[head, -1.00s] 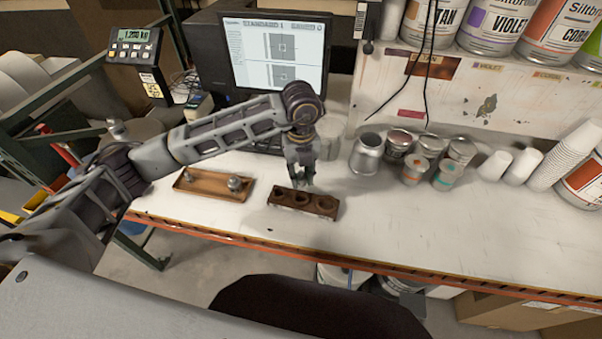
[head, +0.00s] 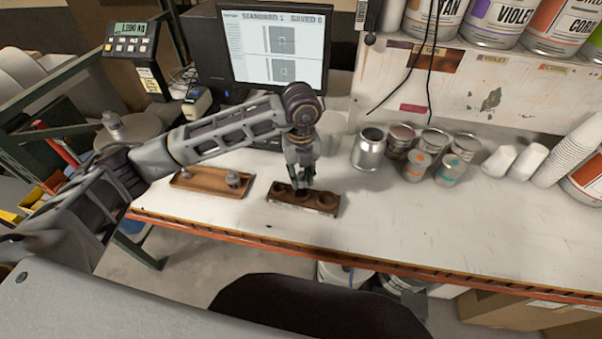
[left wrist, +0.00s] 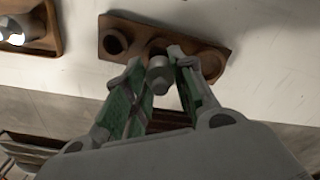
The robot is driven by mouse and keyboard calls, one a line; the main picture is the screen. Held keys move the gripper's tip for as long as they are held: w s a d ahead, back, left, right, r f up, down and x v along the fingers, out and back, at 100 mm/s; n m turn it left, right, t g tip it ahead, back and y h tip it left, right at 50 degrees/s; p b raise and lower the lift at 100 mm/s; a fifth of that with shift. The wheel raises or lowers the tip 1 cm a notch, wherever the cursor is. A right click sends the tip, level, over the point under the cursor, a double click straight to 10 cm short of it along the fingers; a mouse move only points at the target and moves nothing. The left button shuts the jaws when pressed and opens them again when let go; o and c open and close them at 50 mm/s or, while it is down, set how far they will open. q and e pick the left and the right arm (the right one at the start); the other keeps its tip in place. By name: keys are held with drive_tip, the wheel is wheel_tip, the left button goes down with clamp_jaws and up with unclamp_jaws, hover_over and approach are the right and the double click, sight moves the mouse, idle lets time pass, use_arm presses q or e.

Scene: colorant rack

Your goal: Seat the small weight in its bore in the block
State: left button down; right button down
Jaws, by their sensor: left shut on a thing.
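The brown block (head: 316,208) with three round bores lies near the front of the white bench; it also shows in the left wrist view (left wrist: 136,38). My left gripper (head: 301,186) points down over the block's middle. In the left wrist view, its fingers (left wrist: 160,72) are shut on a small grey weight (left wrist: 158,76). The weight is at the middle bore; fingers and weight partly hide that bore, and I cannot tell whether the weight is inside it. The left bore (left wrist: 115,42) looks empty. My right gripper is not in view.
A wooden tray (head: 207,190) with other metal weights lies left of the block. Behind stand a monitor (head: 278,45), a silver can (head: 369,150) and several small tins. The bench between block and cups is clear.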

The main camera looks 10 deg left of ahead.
sight(301, 186)
use_arm(q)
drive_tip(key=shift+f+b, duration=1.1)
drive_tip(key=shift+f, duration=0.5)
drive_tip(key=shift+f, duration=0.3)
drive_tip(key=shift+f+b, duration=1)
idle(0.4)
drive_tip(key=shift+r, duration=0.35)
drive_tip(key=shift+r+p, duration=0.3)
drive_tip(key=shift+r, duration=0.05)
drive_tip(key=shift+r, duration=0.25)
drive_tip(key=shift+f+b, duration=0.65)
drive_tip(key=shift+f, duration=0.3)
idle(1.0)
drive_tip(key=shift+r, duration=0.35)
